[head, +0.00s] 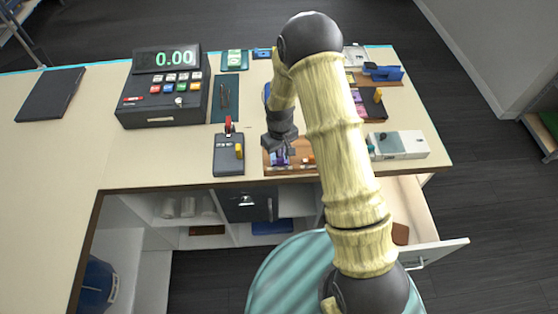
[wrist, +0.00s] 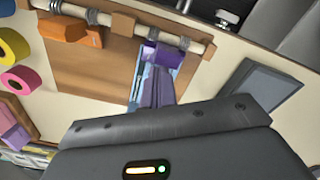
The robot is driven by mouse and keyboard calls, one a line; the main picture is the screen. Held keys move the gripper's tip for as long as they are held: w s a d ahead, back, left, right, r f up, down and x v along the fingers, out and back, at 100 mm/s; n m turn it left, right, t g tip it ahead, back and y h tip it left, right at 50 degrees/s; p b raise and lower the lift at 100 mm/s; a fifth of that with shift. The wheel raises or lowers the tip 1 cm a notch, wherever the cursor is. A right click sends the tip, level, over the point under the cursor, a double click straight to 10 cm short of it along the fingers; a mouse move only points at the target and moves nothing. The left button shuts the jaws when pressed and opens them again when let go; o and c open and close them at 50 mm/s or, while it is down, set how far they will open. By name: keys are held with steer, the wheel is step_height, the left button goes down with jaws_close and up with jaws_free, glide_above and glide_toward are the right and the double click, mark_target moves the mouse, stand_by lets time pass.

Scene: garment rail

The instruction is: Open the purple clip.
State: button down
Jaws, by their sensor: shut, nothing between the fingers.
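The purple clip (wrist: 162,54) hangs at the wooden rail (wrist: 190,40) in the wrist view, with light blue and darker purple strips (wrist: 155,88) running down from it. In the head view a small purple patch (head: 279,157) shows at the same board, too small to make out. My gripper (head: 281,146) is shut and empty, pointing down just above the board. In the wrist view my dark gripper body (wrist: 165,125) fills the bottom and hides the lower ends of the strips. I cannot tell whether the fingertips touch the clip.
An orange clip (wrist: 72,28) sits further left on the rail, and metal rings ride on it. Coloured tape rolls (wrist: 14,46) lie to the left and a grey slab (wrist: 258,88) to the right. A cash register (head: 165,95) and a card reader (head: 229,154) stand left of my arm.

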steer(key=shift+s+f, duration=0.25)
steer(key=shift+s, duration=1.2)
steer(key=shift+s+f, duration=0.2)
steer(key=shift+s, duration=1.2)
steer(key=shift+s+b, duration=0.1)
steer(key=shift+b, duration=0.2)
steer(key=shift+s+r, duration=0.1)
steer(key=shift+s, duration=0.6)
step_height(320, 180, up, 10)
steer(key=p, duration=0.6)
steer(key=shift+s, duration=0.4)
